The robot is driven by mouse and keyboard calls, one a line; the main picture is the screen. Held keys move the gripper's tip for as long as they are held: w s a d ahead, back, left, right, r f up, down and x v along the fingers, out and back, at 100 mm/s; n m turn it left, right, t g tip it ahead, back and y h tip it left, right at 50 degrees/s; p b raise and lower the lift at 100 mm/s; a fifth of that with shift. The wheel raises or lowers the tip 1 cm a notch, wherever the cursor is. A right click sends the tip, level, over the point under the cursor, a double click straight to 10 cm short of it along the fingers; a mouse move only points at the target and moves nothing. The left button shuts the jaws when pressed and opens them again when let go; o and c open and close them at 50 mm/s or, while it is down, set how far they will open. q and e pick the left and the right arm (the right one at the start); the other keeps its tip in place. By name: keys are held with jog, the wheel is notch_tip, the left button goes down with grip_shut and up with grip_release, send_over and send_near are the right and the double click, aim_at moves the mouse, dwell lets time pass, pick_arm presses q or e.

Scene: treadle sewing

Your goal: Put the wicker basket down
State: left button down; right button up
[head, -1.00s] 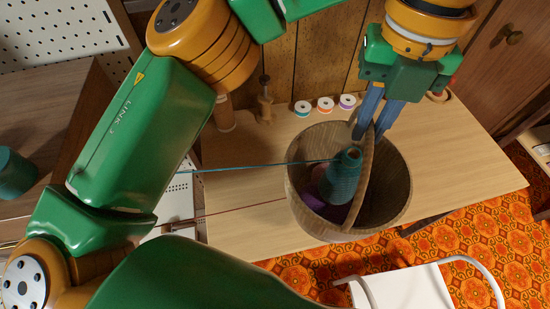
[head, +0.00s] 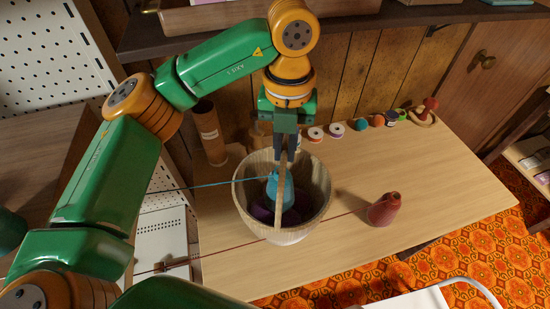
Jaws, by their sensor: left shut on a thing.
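The wicker basket (head: 306,221) is round, with an arched handle (head: 280,205). It is upright at the left part of the wooden table. My left gripper (head: 286,157) points down from above and is shut on the top of the handle. Inside the basket are a teal cone of thread (head: 283,188) and something purple (head: 262,213). A teal thread runs left from the cone. I cannot tell whether the basket's base touches the table, as its underside is hidden. My right gripper is not in view.
A dark red cone (head: 384,210) stands on the table (head: 450,165) right of the basket, with a red thread running left past the basket. Several spools (head: 336,130) line the back edge. A brown tube (head: 208,133) stands at the back left. The table's right part is clear.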

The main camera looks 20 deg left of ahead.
pick_arm(q)
jog(key=shift+w+a+f, duration=0.25)
jog(key=shift+a+f, duration=0.4)
jog(key=shift+f, duration=0.05)
jog(key=shift+w+a+f+p, duration=0.1)
jog(key=shift+a+f+p, duration=0.15)
jog(key=shift+f, duration=0.8)
jog(key=shift+w+a+f+p, duration=0.1)
jog(key=shift+f+p, duration=0.2)
jog(key=shift+f, duration=0.75)
jog(key=c, duration=0.9)
grip_release()
jog(key=shift+s, duration=0.1)
